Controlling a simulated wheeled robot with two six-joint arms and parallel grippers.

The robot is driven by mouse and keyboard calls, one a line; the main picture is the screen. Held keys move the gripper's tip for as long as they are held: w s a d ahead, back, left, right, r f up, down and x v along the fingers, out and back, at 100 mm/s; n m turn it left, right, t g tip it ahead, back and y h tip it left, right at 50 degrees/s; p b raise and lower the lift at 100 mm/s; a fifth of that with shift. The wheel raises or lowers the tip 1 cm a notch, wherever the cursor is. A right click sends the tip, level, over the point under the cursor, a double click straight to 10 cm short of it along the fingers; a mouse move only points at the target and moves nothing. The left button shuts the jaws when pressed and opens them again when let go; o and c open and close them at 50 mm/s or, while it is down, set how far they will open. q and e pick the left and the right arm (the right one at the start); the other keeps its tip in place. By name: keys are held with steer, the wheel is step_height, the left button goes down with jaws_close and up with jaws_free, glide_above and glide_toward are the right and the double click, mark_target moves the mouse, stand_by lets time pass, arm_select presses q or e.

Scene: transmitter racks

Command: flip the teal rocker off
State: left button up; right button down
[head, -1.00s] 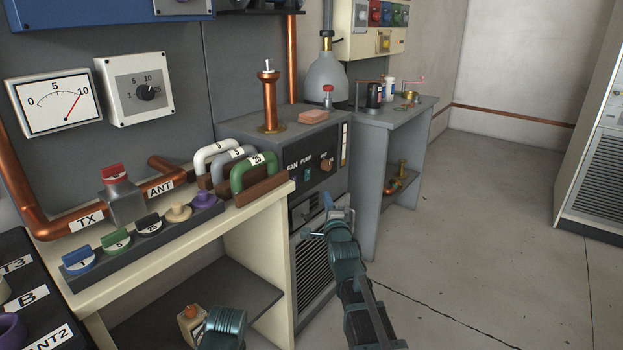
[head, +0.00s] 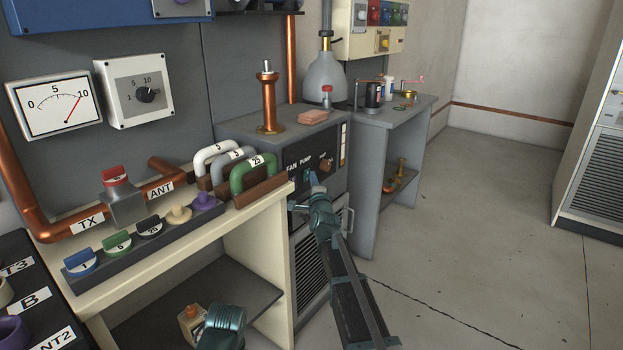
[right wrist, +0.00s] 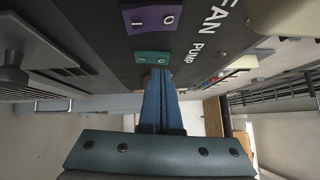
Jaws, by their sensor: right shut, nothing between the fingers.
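The teal rocker (right wrist: 153,57) sits on the dark panel under the PUMP label, its face marked I and O. In the head view the teal rocker (head: 307,175) is small and partly behind my right gripper (head: 314,178). In the right wrist view my right gripper (right wrist: 158,72) is shut and empty, its blue fingertips at the rocker's lower edge. I cannot tell whether they touch it, or which side is pressed in.
A purple rocker (right wrist: 153,19) sits beside the teal one, under FAN. A brown knob (head: 326,165) is to the right on the same cabinet. The cream bench (head: 262,210) with coloured handles stands close on the left. The floor on the right is clear.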

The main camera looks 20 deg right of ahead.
steer(key=shift+w+a, duration=0.25)
stand_by(0.3)
steer(key=shift+w+a+r, duration=0.2)
steer(key=shift+w+r, duration=0.05)
arm_select(q)
steer(key=shift+r, duration=0.15)
arm_select(e)
steer(key=shift+s, duration=0.1)
